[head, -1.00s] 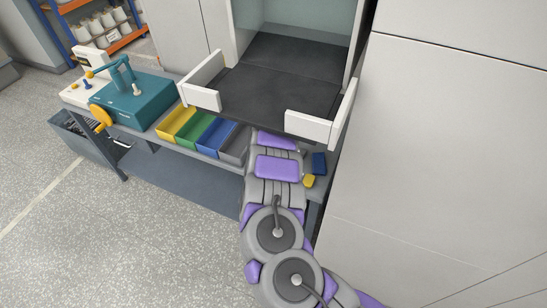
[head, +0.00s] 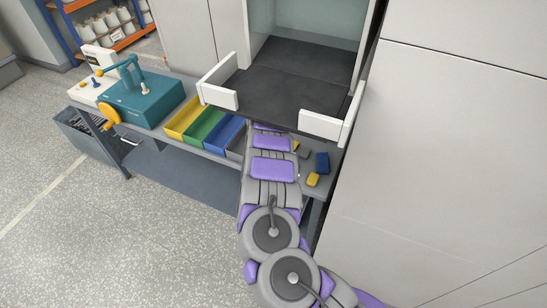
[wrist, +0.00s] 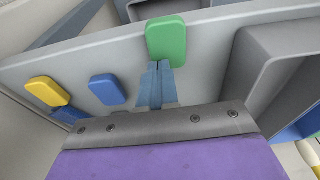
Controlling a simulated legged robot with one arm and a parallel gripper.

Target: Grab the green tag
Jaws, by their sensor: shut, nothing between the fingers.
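The green tag (wrist: 166,40) is a rounded block at the top middle of the wrist view, on a pale grey surface. My gripper (wrist: 160,66) is shut and empty. Its fingertips point at the green tag's lower edge and overlap it slightly in the picture; I cannot tell if they touch. A blue tag (wrist: 107,89) and a yellow tag (wrist: 46,92) lie to the left of my fingers. In the head view my arm covers part of the bench, and neither my gripper nor the green tag can be made out there.
A grey bin (wrist: 238,65) is close on the right in the wrist view. In the head view, yellow (head: 183,118), green (head: 204,126) and blue (head: 223,134) bins line the bench left of my arm. A dark shelf (head: 260,98) with white side panels overhangs the bench.

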